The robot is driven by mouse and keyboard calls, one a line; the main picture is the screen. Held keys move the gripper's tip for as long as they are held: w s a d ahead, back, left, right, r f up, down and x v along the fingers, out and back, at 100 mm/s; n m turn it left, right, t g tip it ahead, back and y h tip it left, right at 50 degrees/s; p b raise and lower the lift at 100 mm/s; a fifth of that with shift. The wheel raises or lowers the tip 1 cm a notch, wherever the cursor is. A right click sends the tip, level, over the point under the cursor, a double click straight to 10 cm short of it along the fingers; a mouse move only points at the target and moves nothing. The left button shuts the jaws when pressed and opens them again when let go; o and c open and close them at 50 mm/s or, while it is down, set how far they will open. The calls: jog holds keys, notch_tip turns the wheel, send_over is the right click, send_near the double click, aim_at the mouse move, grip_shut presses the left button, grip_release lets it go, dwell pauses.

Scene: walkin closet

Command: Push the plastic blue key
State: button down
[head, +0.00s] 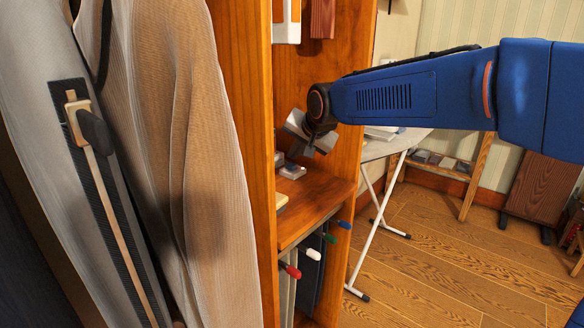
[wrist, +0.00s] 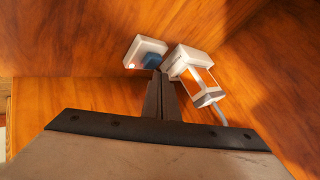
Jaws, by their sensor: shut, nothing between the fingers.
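The blue key (wrist: 151,59) is a small block on a white box (wrist: 143,47) in the wrist view. The box has a small red spot at its left corner. My gripper (wrist: 160,76) is shut and empty, with its fingertips just below the key in the picture. I cannot tell whether they touch it. In the head view my gripper (head: 308,150) points down into the wooden cabinet, above small pale devices (head: 292,171) on the shelf. The key cannot be made out there.
A white device with a framed panel (wrist: 198,80) stands close right of the key's box. The shelf (head: 315,202) lies between wooden side walls (head: 348,100). Colored knobs (head: 290,270) hang below it. Clothes (head: 170,150) fill the left; floor is open at right.

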jog(key=shift+f, duration=0.2)
dwell(0.4)
jog(key=shift+f, duration=0.25)
jog(key=shift+f, duration=0.35)
dwell(0.6)
jog(key=shift+r, duration=0.8)
jog(key=shift+r, duration=0.1)
jog(key=shift+r, duration=2.9)
